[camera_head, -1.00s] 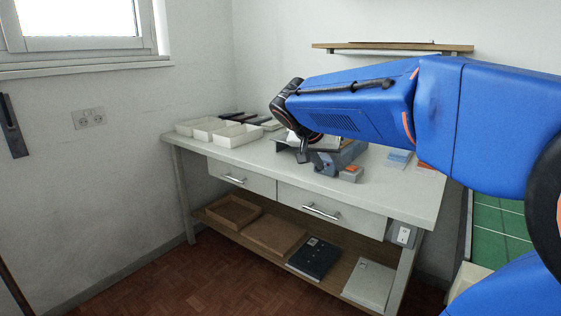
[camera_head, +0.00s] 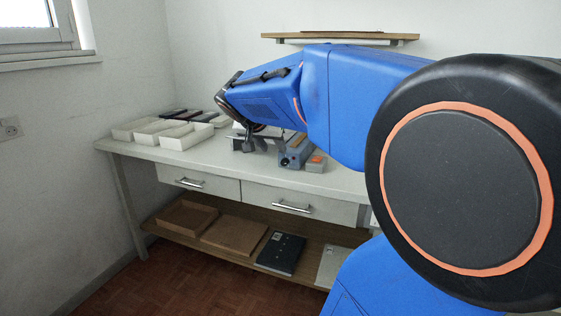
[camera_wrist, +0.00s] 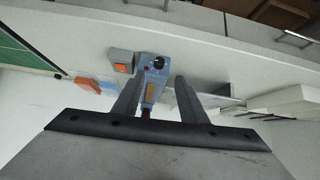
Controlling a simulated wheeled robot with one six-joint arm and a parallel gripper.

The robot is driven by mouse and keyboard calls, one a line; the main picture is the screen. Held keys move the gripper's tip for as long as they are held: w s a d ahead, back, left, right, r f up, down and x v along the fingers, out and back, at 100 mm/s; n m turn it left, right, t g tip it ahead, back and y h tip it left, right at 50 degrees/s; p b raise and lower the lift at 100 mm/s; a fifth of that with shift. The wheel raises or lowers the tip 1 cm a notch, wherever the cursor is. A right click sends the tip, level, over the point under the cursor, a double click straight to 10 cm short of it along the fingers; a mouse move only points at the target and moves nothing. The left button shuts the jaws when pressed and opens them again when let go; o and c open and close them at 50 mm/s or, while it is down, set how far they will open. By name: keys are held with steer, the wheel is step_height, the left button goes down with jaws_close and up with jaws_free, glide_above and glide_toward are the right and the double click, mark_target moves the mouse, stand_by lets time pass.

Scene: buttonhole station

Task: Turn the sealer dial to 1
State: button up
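The sealer (camera_head: 297,151) is a long grey-blue device on the workbench, partly hidden by my arm. A small dark spot on its front end looks like the dial (camera_head: 284,161). The dial's number is too small to read. My gripper (camera_wrist: 160,77) is open and empty, its two fingers apart with the sealer seen between them. In the head view my gripper (camera_head: 254,143) is left of the sealer, apart from the dial.
A small grey block with an orange top (camera_head: 316,163) sits right beside the sealer. Pale open trays (camera_head: 187,137) stand on the left of the workbench (camera_head: 225,163). A wall shelf (camera_head: 340,39) hangs above. The bench's front strip is clear.

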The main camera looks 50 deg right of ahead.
mark_target(283, 162)
steer(key=x, duration=1.1)
steer(key=shift+d+f, duration=0.2)
steer(key=shift+d, duration=0.1)
steer(key=shift+w, duration=0.1)
jaws_close()
